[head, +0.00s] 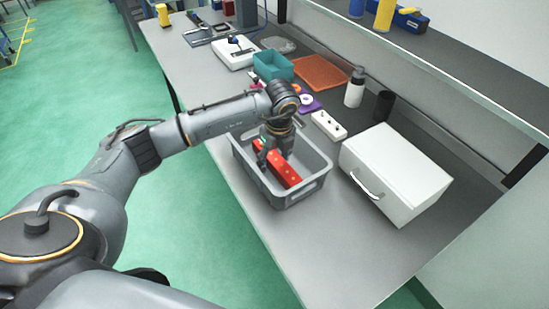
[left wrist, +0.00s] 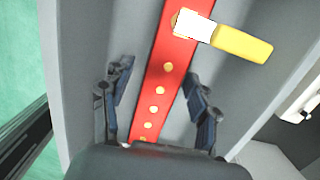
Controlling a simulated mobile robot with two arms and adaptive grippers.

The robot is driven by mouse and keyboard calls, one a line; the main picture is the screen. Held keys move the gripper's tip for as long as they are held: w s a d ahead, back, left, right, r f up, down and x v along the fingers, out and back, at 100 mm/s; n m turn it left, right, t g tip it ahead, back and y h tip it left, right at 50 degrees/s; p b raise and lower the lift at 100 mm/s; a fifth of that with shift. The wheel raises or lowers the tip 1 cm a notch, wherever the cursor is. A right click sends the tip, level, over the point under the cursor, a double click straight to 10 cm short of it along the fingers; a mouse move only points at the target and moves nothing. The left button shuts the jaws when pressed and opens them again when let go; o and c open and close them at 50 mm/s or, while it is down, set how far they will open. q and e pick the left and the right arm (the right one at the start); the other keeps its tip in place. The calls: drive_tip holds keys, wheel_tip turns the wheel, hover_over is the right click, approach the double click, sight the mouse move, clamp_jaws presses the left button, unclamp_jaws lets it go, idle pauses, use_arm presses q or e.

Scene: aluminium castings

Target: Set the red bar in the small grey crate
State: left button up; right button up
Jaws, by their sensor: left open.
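The red bar (head: 287,172), with a row of yellow dots, lies inside the small grey crate (head: 297,196), tilted along it. My left gripper (head: 264,160) is down inside the crate over the bar's far end, and partly hides it. In the left wrist view the red bar (left wrist: 166,75) runs between the two spread fingers of the left gripper (left wrist: 158,82), with a gap on each side. A yellow and white piece (left wrist: 240,43) lies across the bar in that view. My right gripper is not in view.
A white drawer box (head: 395,170) stands right of the crate. Behind are a white power strip (head: 328,125), a pump bottle (head: 355,88), a black cup (head: 383,105), a teal bin (head: 273,68) and an orange mat (head: 319,72). The near tabletop is clear.

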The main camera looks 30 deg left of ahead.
sight(277, 162)
use_arm(q)
drive_tip(key=shift+r, duration=0.3)
wheel_tip(277, 162, up, 12)
drive_tip(key=d+b, duration=0.1)
drive_tip(key=b, duration=0.2)
drive_tip(key=shift+s+d+f, duration=0.15)
drive_tip(key=shift+s+f, duration=0.05)
drive_tip(key=shift+s, duration=0.15)
drive_tip(key=shift+f, duration=0.1)
